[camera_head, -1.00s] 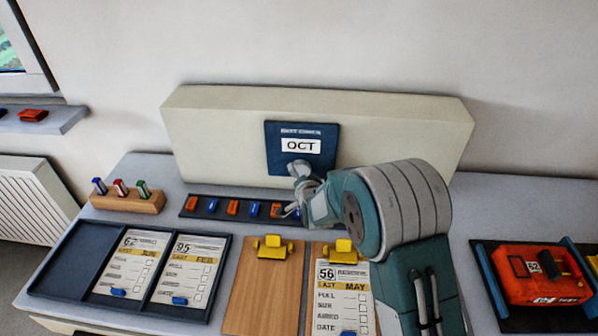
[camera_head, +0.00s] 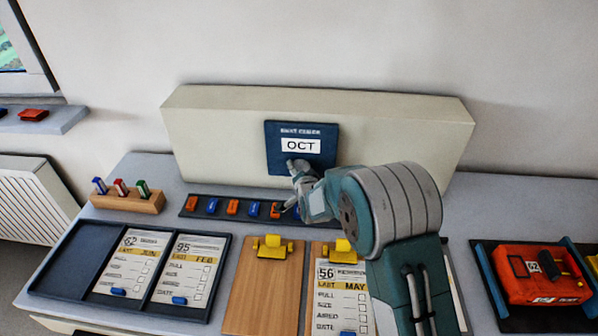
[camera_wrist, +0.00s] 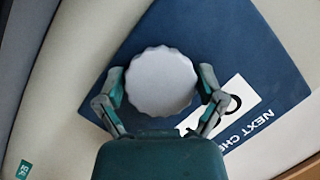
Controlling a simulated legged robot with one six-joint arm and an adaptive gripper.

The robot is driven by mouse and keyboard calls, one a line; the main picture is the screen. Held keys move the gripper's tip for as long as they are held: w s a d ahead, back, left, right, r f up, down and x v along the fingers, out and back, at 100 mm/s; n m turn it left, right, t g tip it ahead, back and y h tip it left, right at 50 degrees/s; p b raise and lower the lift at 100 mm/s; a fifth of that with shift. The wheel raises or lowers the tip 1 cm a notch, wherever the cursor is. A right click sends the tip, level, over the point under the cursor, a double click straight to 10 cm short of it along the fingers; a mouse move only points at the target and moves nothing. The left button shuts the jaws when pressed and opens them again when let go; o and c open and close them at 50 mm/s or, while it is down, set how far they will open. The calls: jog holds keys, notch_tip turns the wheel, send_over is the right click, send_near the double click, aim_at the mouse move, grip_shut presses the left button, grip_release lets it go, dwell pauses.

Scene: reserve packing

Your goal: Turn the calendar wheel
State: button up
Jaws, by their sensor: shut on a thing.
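The dark blue calendar panel (camera_head: 273,150) is on the front of the cream block, and its white window (camera_head: 301,146) reads OCT. The grey calendar wheel (camera_wrist: 161,84) has a scalloped rim and sits on the blue panel (camera_wrist: 245,50) in the wrist view. My gripper (camera_wrist: 162,72) is shut on the wheel, one finger at each side of its rim. In the head view my gripper (camera_head: 299,172) is at the panel's lower edge, and my arm hides part of the block behind it. In the wrist view the month window is partly covered by my right finger.
Below the panel lies a dark strip (camera_head: 222,215) with orange and blue pieces. Clipboards (camera_head: 262,295) lie in front, a card tray (camera_head: 60,262) at left, and an orange pouch (camera_head: 535,275) in a tray at right. A wooden marker holder (camera_head: 125,203) stands at far left.

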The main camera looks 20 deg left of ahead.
jog(key=n+h, duration=0.3)
jog(key=n, duration=0.1)
jog(key=shift+f, duration=0.1)
jog(key=n+h, duration=0.2)
jog(key=n, duration=0.1)
jog(key=shift+d+n, duration=0.1)
jog(key=shift+n, duration=0.3)
dwell(0.6)
jog(key=o, duration=0.8)
jog(key=shift+o, duration=0.2)
jog(key=v, duration=1.1)
jog(key=shift+s+a, duration=0.25)
jog(key=shift+s, duration=0.25)
